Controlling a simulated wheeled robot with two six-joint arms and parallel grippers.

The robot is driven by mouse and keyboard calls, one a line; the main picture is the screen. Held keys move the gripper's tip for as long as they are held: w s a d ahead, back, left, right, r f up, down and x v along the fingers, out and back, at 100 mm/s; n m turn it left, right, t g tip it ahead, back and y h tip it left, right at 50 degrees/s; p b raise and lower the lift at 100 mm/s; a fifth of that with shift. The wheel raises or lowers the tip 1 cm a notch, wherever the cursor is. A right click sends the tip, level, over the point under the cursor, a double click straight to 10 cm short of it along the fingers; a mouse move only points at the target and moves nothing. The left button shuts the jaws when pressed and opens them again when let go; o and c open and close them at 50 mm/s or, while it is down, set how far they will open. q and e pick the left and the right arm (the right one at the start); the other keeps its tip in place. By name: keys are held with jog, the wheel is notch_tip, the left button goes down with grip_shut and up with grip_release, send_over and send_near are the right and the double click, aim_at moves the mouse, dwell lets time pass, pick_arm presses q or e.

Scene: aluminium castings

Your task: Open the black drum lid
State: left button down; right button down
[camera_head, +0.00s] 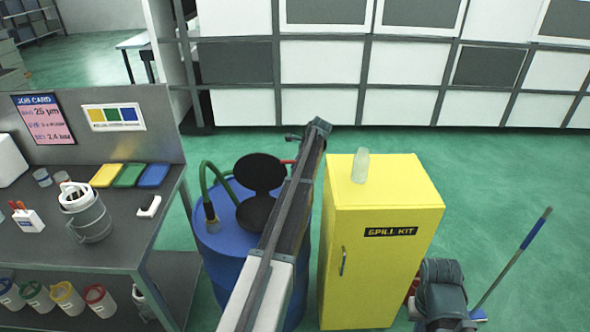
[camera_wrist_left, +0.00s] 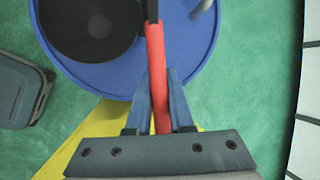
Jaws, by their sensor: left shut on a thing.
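The blue drum (camera_head: 222,247) stands between the workbench and the yellow cabinet. Its black lid (camera_head: 259,172) appears raised at the back of the drum top, with a round black part (camera_head: 256,213) below it. In the left wrist view a black disc with a greyer centre (camera_wrist_left: 88,24) lies on the blue drum top (camera_wrist_left: 200,50). My left gripper (camera_wrist_left: 158,80) has its two fingers closed around a red handle (camera_wrist_left: 156,55) with a dark far end. In the head view a bit of red (camera_head: 288,161) shows beside my arm, which hides the fingers. My right gripper is out of view.
A green hose (camera_head: 207,177) arches at the drum's left. The yellow spill kit cabinet (camera_head: 382,240) stands close on the right, with a pale bottle (camera_head: 361,165) on top. The workbench (camera_head: 130,240) is at the left. Green floor is clear behind the drum.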

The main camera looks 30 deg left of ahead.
pick_arm(q)
jog(key=shift+w+a, duration=0.15)
jog(key=shift+w, duration=0.1)
dwell(0.3)
jog(key=c, duration=0.8)
grip_release()
jog(key=shift+r, duration=0.1)
jog(key=p+v, duration=1.2)
jog(key=v, duration=0.1)
jog(key=shift+r, duration=0.25)
